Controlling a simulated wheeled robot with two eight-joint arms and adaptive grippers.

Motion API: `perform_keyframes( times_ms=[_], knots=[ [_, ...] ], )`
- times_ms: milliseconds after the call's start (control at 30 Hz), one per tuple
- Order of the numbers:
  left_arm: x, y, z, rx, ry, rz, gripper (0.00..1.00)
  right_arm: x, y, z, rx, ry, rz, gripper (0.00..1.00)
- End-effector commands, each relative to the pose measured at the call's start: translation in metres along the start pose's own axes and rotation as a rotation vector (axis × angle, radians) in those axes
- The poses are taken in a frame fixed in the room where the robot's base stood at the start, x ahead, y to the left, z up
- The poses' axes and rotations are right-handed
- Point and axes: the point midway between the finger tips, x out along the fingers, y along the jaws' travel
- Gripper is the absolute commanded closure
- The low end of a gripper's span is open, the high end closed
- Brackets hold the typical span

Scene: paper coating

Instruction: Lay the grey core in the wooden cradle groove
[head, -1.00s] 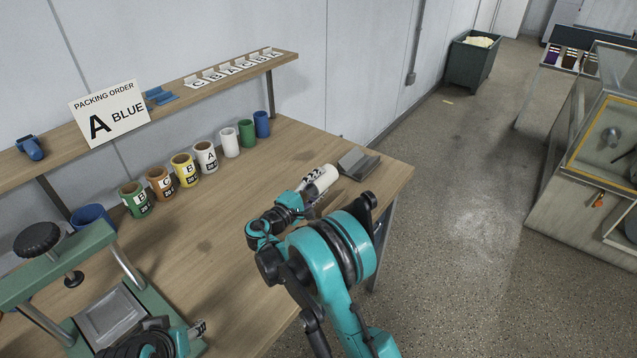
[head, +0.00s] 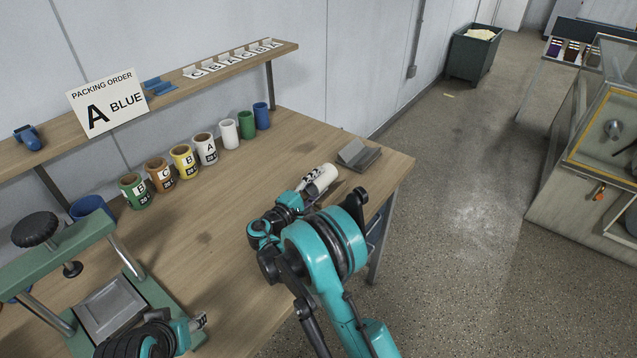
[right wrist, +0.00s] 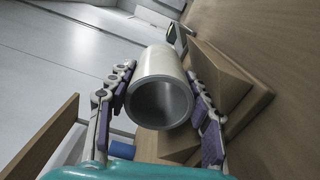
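The core (head: 320,178) looks pale, almost white, in the head view; the right wrist view shows it as a hollow tube (right wrist: 160,97) with a grey end. My right gripper (head: 308,188) has its fingers against both sides of the tube, which sits between them near the table's right end.
Several coloured cores (head: 185,167) stand in a row along the back of the table. A green press (head: 75,255) is at the left. A shelf (head: 215,70) carries a packing-order sign (head: 108,105). The table (head: 225,235) is clear between the row and my right arm.

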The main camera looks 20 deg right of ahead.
Motion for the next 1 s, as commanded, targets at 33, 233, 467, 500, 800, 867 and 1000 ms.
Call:
perform_keyframes(
  times_ms=[33, 233, 467, 500, 800, 867, 1000],
  knots=[
    [0.001, 0.000, 0.001, 0.000, 0.000, 0.000, 0.52, -0.009, -0.009, 0.000, 0.004, 0.001, -0.019, 0.26],
    [0.002, 0.000, 0.001, 0.000, 0.000, 0.000, 0.52, -0.047, -0.007, -0.001, 0.003, 0.006, -0.015, 0.26],
    [0.001, 0.000, 0.001, 0.000, 0.000, 0.000, 0.52, -0.095, -0.004, -0.001, 0.003, 0.007, -0.009, 0.26],
    [0.001, 0.000, 0.001, 0.000, 0.000, 0.000, 0.52, -0.101, -0.004, -0.001, 0.003, 0.007, -0.009, 0.26],
    [0.001, 0.000, 0.001, 0.000, 0.000, 0.000, 0.52, -0.122, -0.002, 0.000, 0.002, 0.005, -0.006, 0.26],
    [0.001, 0.000, 0.000, 0.000, 0.000, 0.000, 0.52, -0.122, -0.002, 0.000, 0.002, 0.005, -0.006, 0.26],
    [-0.001, 0.000, -0.001, 0.000, 0.000, 0.000, 0.52, -0.122, 0.001, 0.000, 0.003, 0.006, -0.006, 0.26]
  ],
)
